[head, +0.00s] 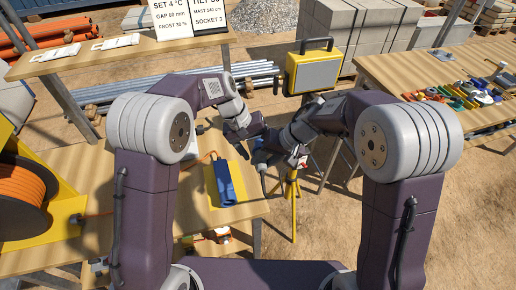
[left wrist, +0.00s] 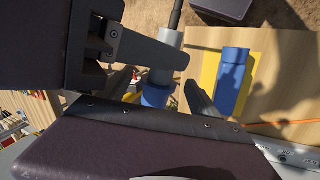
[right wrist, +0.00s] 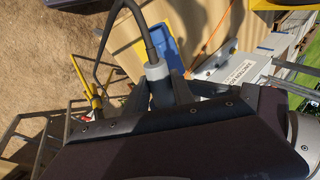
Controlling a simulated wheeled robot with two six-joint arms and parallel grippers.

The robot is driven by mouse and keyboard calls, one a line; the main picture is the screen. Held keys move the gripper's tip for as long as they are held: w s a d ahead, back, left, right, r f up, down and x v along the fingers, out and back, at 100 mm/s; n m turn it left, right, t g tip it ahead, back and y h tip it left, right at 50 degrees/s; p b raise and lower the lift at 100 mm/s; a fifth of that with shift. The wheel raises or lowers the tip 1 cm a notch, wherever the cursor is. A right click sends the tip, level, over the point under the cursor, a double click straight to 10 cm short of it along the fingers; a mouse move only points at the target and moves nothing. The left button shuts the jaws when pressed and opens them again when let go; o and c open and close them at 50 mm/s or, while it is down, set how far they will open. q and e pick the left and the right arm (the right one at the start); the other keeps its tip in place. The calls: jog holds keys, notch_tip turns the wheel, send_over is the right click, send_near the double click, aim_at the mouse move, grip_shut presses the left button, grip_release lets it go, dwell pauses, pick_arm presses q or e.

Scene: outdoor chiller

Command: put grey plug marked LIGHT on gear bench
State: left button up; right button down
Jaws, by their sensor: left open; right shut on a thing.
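A grey plug with a black cable (right wrist: 157,70) is held in my right gripper (right wrist: 160,90), above the ground beside the near wooden bench (head: 85,165). In the left wrist view the plug's grey body (left wrist: 164,62) shows with a blue part below it. No LIGHT marking is readable. My left gripper (left wrist: 188,82) is open, with its fingers close by the plug; I cannot tell if they touch it. In the head view my two grippers meet near the bench's right edge, and the arms mostly hide the plug. Which bench is the gear bench is not marked.
A blue object (head: 225,183) lies on a yellow pad on the near bench. An orange cable reel (head: 25,198) stands at the left. A yellow tripod (head: 294,205) stands right of the bench. Another bench (head: 400,72) with several coloured connectors is at the right.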

pick_arm(q)
jog(key=c, duration=1.5)
jog(key=shift+c, duration=0.5)
pick_arm(e)
jog(key=c, duration=1)
grip_release()
